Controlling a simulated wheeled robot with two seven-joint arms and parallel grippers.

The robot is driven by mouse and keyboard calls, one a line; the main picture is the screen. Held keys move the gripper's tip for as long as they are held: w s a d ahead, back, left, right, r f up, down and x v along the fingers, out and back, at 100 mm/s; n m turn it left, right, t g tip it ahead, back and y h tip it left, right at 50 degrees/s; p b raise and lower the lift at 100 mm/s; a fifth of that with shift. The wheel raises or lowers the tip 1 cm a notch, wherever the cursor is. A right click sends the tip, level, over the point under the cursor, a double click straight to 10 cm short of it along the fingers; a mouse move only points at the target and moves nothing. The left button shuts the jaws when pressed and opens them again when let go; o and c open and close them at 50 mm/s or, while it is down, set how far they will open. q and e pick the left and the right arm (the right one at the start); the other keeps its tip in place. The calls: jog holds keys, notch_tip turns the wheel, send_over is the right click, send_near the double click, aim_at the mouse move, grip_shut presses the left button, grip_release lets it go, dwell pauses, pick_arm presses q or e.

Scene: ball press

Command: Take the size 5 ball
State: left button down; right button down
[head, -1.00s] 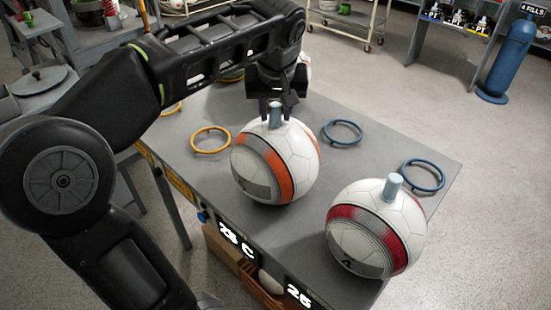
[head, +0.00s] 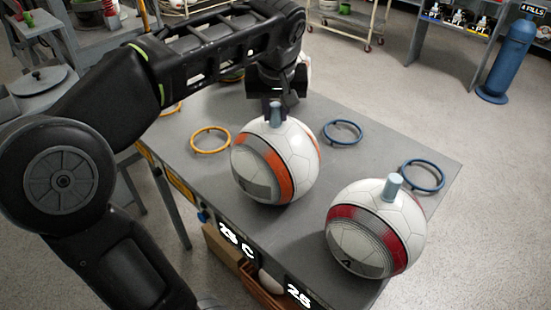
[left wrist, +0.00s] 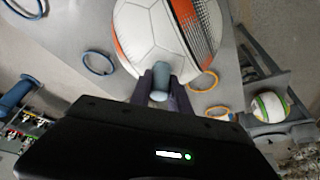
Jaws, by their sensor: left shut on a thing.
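A white ball with an orange band (head: 290,165) stands on the grey table (head: 235,225); its dark number is hard to read. A grey-blue peg (head: 276,121) sticks up from its top. My left gripper (head: 275,108) is above this ball and shut on the peg, which also shows between the fingers in the left wrist view (left wrist: 160,82). The ball appears to be still at table level. A white ball with a red band (head: 376,228), marked 4, stands nearer at the right, with its own peg (head: 393,186). My right gripper is not in view.
Blue rings (head: 342,132) and (head: 422,176) and a yellow ring (head: 210,139) lie on the table. A green and white ball (left wrist: 270,106) shows off to the side in the left wrist view. A blue cylinder (head: 508,58) stands on the floor at the far right.

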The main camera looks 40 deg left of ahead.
pick_arm(q)
jog(key=shift+r, duration=0.1)
dwell(0.6)
notch_tip(320, 180, up, 4)
jog(key=shift+r, duration=0.25)
notch_tip(320, 180, up, 6)
jog(key=p, duration=0.4)
jog(key=shift+f, duration=0.35)
